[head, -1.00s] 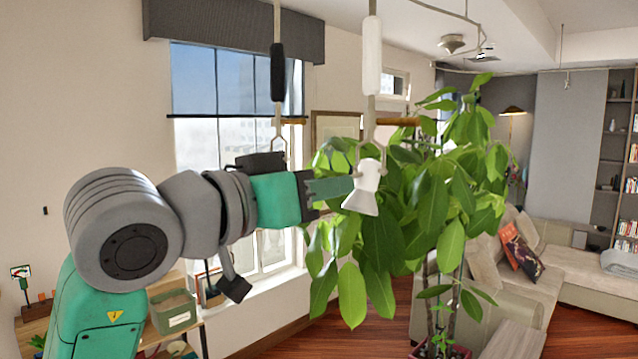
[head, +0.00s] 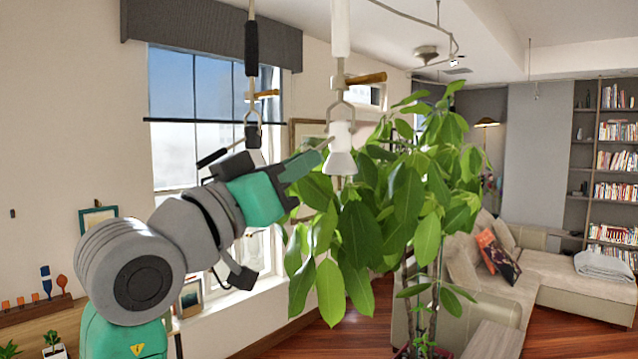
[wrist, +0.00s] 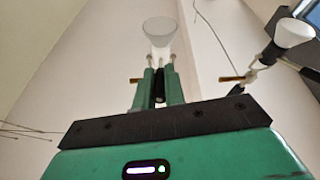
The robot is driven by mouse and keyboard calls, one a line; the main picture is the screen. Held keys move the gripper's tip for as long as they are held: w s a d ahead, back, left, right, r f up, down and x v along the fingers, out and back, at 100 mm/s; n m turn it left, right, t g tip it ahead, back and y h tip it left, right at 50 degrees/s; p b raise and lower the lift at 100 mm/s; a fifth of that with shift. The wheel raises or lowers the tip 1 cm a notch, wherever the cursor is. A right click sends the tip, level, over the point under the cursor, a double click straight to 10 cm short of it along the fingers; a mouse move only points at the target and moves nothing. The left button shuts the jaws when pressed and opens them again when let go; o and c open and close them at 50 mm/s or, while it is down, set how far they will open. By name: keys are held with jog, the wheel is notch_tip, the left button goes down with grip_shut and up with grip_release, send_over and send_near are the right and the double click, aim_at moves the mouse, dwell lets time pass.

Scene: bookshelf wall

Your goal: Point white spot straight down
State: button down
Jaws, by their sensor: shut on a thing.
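The white spot (head: 341,152) hangs in a fork below a white cylinder (head: 340,28) in the head view. Its wide end faces down and looks close to vertical; any lean toward or away from the camera cannot be judged. My gripper (head: 327,145) reaches it from the left, shut on its narrow upper part. In the wrist view the wide white end of the spot (wrist: 160,30) shows beyond the fingers of my gripper (wrist: 160,72). The exact contact is small and partly hidden.
A second spot (head: 253,142) hangs below a black cylinder (head: 251,42) on the left, close behind my wrist. Wooden handles (head: 366,79) stick out of the hangers. A large leafy plant (head: 400,200) stands just behind and below the white spot.

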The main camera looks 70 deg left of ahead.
jog(key=c, duration=1.5)
grip_release()
jog(key=shift+s, duration=0.1)
jog(key=b+v, duration=0.2)
jog(key=v, duration=0.5)
jog(key=shift+s+d+f, duration=0.15)
jog(key=shift+s, duration=0.1)
